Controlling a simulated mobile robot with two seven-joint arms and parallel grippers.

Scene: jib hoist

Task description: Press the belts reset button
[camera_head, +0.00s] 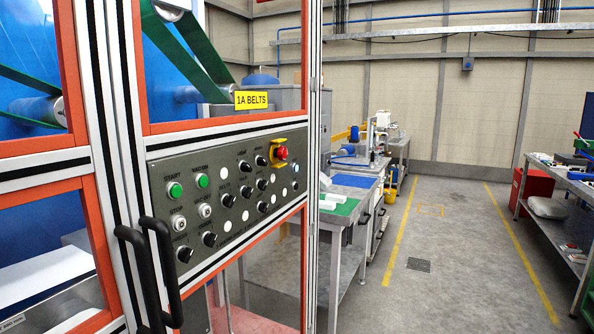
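A dark grey control panel (230,190) sits in the frame of a machine at the left, under a yellow sign reading "1A BELTS" (251,100). It carries a green button marked START (174,190), another green button to its right (202,180), pale buttons below them (205,211), several black knobs (243,166) and several round white parts. A red mushroom button (282,153) on a yellow housing is at its upper right. Most labels are too small to read, so I cannot tell which button is the belts reset. Neither of my grippers is in view.
Two black door handles (163,270) stand out at the panel's lower left. Orange and silver frame posts (314,200) surround the panel. A workbench (345,212) stands beyond it. Open grey floor (440,240) with yellow lines lies to the right, before another bench (562,190).

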